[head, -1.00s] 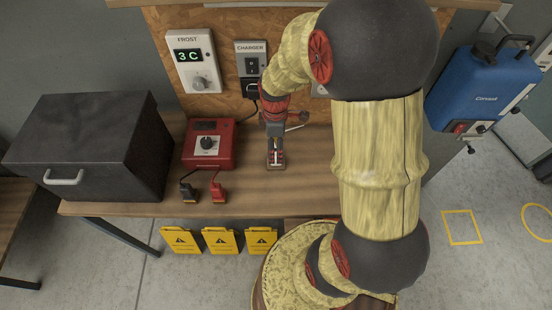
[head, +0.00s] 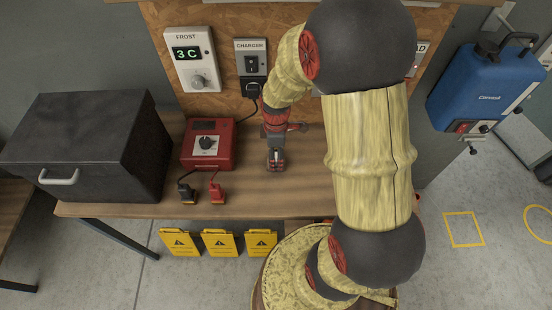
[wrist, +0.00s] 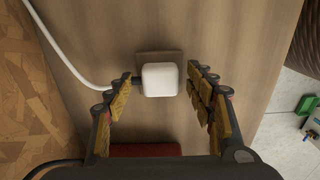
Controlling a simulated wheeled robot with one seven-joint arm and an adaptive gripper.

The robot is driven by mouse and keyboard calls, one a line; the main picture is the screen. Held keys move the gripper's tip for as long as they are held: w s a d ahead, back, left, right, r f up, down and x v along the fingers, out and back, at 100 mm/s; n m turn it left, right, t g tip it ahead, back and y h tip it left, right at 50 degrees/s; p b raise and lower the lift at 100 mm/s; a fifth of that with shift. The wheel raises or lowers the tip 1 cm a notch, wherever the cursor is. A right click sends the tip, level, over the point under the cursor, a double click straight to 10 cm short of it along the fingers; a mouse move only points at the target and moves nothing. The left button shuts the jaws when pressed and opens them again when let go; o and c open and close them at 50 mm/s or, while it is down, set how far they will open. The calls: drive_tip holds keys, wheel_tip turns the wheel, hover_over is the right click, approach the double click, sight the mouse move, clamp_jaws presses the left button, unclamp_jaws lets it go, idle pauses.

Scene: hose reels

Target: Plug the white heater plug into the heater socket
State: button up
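The white plug (wrist: 160,80) is on the wooden tabletop in the wrist view, with its white cable (wrist: 68,62) running to the upper left. A tan square patch shows just behind it; I cannot tell what it is. My gripper (wrist: 160,108) is open, its fingers on either side of the plug with gaps to both. In the head view my gripper (head: 275,163) points down low over the bench, and the plug cannot be made out there. No socket labelled heater is readable; my arm covers part of the wall board.
A red box (head: 208,145) with black and red plugs stands left of my gripper. The charger outlet (head: 252,65) holds a black plug. A frost thermostat (head: 192,60) reads 3 C. A black case (head: 85,145) stands left; a blue tank (head: 480,88) hangs right.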

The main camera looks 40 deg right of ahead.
drive_tip(key=shift+c, duration=1.4)
drive_tip(key=c, duration=0.7)
drive_tip(key=shift+c, duration=0.4)
drive_tip(key=shift+r, duration=0.1)
drive_tip(key=shift+r+p, duration=0.35)
drive_tip(key=shift+r, duration=0.25)
drive_tip(key=s+d+r+p, duration=0.4)
drive_tip(key=s+d+r, duration=0.3)
drive_tip(key=s+r, duration=0.4)
drive_tip(key=shift+s+r, duration=0.3)
drive_tip(key=shift+s, duration=0.25)
